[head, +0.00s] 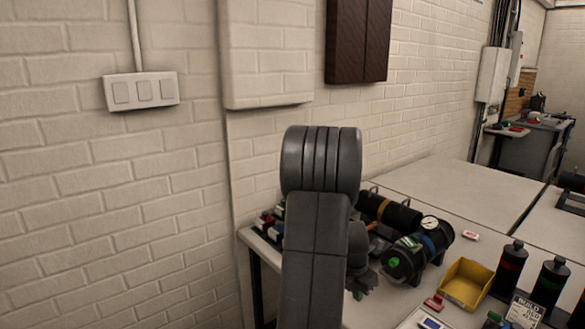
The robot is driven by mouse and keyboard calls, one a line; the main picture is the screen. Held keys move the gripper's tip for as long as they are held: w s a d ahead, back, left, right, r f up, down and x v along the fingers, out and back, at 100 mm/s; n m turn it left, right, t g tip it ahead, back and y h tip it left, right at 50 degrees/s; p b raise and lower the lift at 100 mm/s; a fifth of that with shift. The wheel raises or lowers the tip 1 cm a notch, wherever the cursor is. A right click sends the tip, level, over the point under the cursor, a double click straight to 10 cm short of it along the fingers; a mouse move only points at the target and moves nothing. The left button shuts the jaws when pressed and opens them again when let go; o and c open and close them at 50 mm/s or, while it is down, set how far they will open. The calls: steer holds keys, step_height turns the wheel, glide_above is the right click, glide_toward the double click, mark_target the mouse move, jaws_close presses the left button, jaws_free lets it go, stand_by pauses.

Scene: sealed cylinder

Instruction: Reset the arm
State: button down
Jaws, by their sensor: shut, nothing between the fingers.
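My arm rises in the middle of the head view, its rounded elbow joint up against the wall's view and a thick link running down from it. My gripper (366,282) shows only in part, low behind the right side of that link. It is shut and empty. The fingertips are mostly hidden.
The white table (437,186) carries a second black cylinder (398,217) with a yellow band, a yellow bin (466,284), black bottles (510,268) and small red and dark items. A brick wall (180,220) with a switch plate (141,91) stands left. The table's far part is clear.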

steer(key=s+a+r+b, duration=0.1)
steer(key=s+a+b, duration=0.1)
steer(key=s+a, duration=0.35)
steer(key=w+p+v, duration=0.1)
steer(key=v, duration=0.8)
steer(key=shift+a+r, duration=0.2)
steer(key=shift+r, duration=0.15)
steer(key=shift+s+f, duration=0.1)
steer(key=shift+s, duration=0.1)
